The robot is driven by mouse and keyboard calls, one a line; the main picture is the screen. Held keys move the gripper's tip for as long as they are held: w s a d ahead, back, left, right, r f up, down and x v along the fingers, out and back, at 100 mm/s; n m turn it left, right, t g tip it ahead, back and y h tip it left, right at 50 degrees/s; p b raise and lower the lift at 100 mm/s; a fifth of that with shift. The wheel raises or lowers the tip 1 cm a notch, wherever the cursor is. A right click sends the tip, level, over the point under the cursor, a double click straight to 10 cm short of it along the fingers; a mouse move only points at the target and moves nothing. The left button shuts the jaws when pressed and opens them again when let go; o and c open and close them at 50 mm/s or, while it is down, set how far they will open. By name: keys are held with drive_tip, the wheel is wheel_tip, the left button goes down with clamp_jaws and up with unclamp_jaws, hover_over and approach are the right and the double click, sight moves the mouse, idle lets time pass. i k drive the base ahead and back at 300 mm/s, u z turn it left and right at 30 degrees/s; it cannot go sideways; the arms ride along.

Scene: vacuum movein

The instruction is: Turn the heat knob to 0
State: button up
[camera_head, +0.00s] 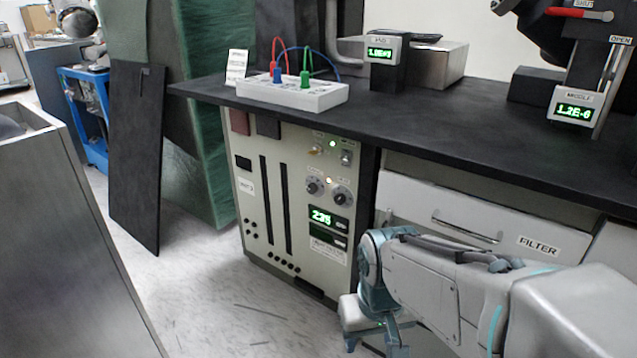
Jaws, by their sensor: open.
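Two round knobs sit side by side on the upper right of the cream control cabinet: a left knob (314,186) and a right knob (341,196). Their labels are too small to read, so I cannot tell which is the heat knob or where its pointer stands. A green display (329,219) below them seems to read about 235.
The black worktop (440,115) overhangs the cabinet and carries a white box with coloured plugs (292,95) and a small gauge (382,50). The FILTER drawer (470,220) is behind my arm. A grey box (60,230) stands at left; open floor lies between.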

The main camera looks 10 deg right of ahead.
sight(340, 199)
drive_tip(key=u, duration=0.05)
drive_tip(key=k, duration=0.6)
drive_tip(key=u, duration=0.3)
drive_tip(key=i, duration=1.2)
drive_tip(key=u, duration=0.4)
